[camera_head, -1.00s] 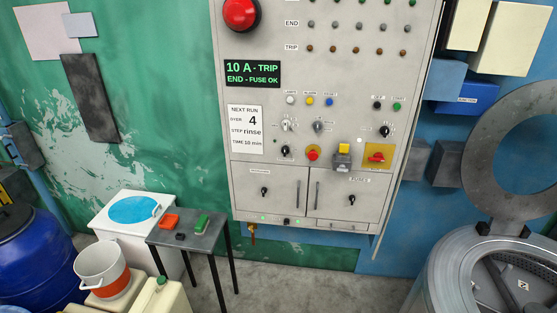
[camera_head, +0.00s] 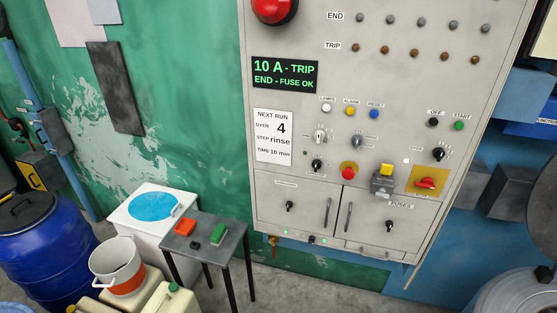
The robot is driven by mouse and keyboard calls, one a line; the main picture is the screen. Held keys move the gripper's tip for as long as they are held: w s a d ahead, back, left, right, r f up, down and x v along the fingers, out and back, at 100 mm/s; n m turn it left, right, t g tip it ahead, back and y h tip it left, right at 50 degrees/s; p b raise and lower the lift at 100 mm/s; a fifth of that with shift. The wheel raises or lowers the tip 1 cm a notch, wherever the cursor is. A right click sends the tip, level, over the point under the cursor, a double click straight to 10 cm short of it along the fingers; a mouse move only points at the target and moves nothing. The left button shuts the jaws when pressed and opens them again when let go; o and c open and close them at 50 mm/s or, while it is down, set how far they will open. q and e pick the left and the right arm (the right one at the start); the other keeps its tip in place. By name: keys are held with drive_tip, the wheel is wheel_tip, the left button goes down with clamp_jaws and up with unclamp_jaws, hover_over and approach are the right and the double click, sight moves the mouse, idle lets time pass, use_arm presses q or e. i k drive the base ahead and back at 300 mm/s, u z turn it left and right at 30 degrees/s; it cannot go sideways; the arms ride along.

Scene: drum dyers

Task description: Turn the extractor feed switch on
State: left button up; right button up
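The grey control panel (camera_head: 300,130) hangs on the green wall and fills the upper right of the head view. Its lower left door has a black knob switch (camera_head: 289,206) under a label too small to read. The lower right door, marked FUSES, has another black knob (camera_head: 389,226). Above are several rotary knobs, a red knob on a yellow plate (camera_head: 425,183), and a grey switch box with a yellow top (camera_head: 383,182). I cannot read which switch is the extractor feed. Neither of my grippers is in view.
A white bin (camera_head: 122,218), a blue drum (camera_head: 45,245) and canisters (camera_head: 175,300) crowd the lower left. Round machinery (camera_head: 525,290) is at lower right.

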sight(316, 165)
drive_tip(key=i, duration=1.2)
drive_tip(key=z, duration=0.65)
